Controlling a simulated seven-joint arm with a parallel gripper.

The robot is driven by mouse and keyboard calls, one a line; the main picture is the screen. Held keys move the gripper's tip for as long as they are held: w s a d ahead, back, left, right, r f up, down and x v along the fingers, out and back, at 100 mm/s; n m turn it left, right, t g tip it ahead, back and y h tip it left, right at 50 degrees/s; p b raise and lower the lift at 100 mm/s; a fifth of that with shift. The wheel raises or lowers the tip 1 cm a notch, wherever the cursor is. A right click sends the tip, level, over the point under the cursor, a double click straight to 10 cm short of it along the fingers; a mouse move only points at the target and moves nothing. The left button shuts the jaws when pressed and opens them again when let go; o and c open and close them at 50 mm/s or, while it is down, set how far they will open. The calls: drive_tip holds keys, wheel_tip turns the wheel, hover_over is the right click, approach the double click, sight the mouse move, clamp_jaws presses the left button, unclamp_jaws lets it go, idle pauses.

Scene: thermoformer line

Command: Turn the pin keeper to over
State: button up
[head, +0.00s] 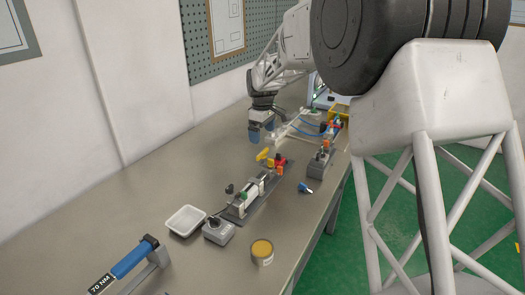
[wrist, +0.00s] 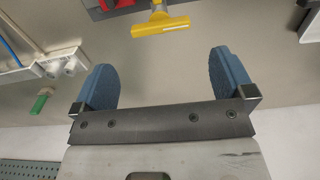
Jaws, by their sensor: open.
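My gripper (head: 261,131) is open and empty above the bench, its two blue fingers pointing down. In the wrist view my gripper (wrist: 162,68) shows a wide gap between the fingers. A yellow T-shaped handle (wrist: 160,24) lies beyond the fingertips, apart from them, near a red part (wrist: 103,4). In the head view the yellow handle (head: 262,154) is just below my gripper, at the far end of a fixture (head: 240,209) with a white cylinder. I cannot tell which part is the pin keeper, or its setting.
A white tray (head: 168,222), a grey knob box (head: 219,234) and an open tin (head: 262,258) stand nearer. A grey box (head: 319,166) with coloured parts stands to the right. A blue torque wrench (head: 130,262) sits at front left.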

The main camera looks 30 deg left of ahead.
sight(262, 152)
drive_tip(key=shift+f, duration=0.1)
drive_tip(key=shift+f, duration=3.8)
drive_tip(key=c, duration=0.7)
drive_tip(key=shift+c, duration=0.2)
